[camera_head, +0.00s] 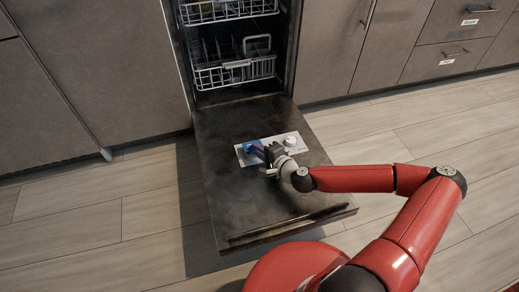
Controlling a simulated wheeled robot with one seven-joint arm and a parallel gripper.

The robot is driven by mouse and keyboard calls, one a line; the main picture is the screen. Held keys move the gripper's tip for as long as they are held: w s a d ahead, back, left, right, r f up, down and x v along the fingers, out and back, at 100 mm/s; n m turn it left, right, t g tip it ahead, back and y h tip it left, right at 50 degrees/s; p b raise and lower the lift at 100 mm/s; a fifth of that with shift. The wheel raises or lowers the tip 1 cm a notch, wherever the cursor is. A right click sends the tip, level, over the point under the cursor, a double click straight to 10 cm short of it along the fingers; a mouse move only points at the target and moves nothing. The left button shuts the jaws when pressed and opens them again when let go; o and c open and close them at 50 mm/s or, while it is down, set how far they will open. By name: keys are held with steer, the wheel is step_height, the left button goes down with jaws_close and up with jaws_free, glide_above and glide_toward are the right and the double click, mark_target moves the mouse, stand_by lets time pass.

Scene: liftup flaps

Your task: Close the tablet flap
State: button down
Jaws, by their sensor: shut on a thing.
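The dishwasher door (235,205) is folded down flat in front of the open dishwasher. A pale dispenser panel (302,149) is set in its inner face. A small blue part (251,146), which looks like the tablet flap or its compartment, shows at the panel's left. My gripper (267,153) is low over the panel, with its dark fingers at the right side of the blue part. It is shut on what appears to be the tablet flap. The fingers hide much of the flap, so its exact angle cannot be told.
A round white cap (291,141) sits on the panel just right of my gripper. White wire racks (235,70) stand inside the dishwasher. Closed grey cabinets (90,80) flank it. The wooden floor (90,220) beside the door is clear.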

steer(key=c, duration=1.4)
jaws_free()
steer(key=shift+f, duration=0.1)
steer(key=shift+c, duration=0.2)
